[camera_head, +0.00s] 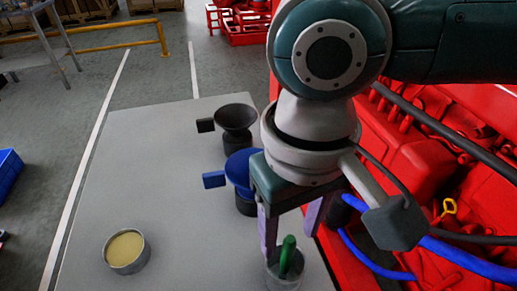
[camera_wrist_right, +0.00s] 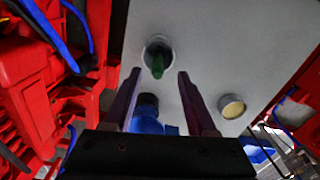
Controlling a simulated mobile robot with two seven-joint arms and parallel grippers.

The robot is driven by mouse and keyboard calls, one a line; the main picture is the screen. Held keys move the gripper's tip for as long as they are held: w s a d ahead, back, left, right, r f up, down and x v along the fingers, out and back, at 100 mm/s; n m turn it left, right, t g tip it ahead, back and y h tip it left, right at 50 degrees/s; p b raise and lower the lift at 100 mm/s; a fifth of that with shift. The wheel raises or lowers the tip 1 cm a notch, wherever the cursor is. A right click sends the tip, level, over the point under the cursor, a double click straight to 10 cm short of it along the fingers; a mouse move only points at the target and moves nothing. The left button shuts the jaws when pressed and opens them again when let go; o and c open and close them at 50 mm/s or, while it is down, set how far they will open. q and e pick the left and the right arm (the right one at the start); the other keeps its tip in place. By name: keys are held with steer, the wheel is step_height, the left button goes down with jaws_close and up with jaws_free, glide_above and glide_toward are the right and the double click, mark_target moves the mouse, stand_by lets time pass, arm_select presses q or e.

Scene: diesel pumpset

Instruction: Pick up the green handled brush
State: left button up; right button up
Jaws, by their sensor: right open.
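The green handled brush (camera_head: 288,256) stands handle up in a grey metal cup (camera_head: 271,281) at the near end of the grey table. In the wrist view the green handle (camera_wrist_right: 157,66) rises out of the round cup (camera_wrist_right: 150,44). My right gripper (camera_head: 288,243) points down over the cup, its two purple-grey fingers apart. In the wrist view the green handle lies in line with the gap between the fingertips (camera_wrist_right: 159,74), and nothing is gripped. The brush's lower end is hidden in the cup. My left gripper is in neither view.
A blue funnel (camera_head: 239,168) and a dark funnel (camera_head: 235,117) on holders stand behind the gripper. An open tin with yellowish contents (camera_head: 125,247) is at the left. Red machinery (camera_head: 420,160) with blue hoses borders the table's right side. The table's left-middle (camera_head: 140,180) is clear.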

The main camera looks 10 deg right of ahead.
mark_target(288, 250)
step_height(288, 250, down, 6)
steer(key=shift+w+d+r, duration=0.1)
steer(key=shift+w, duration=0.05)
jaws_close()
stand_by(0.5)
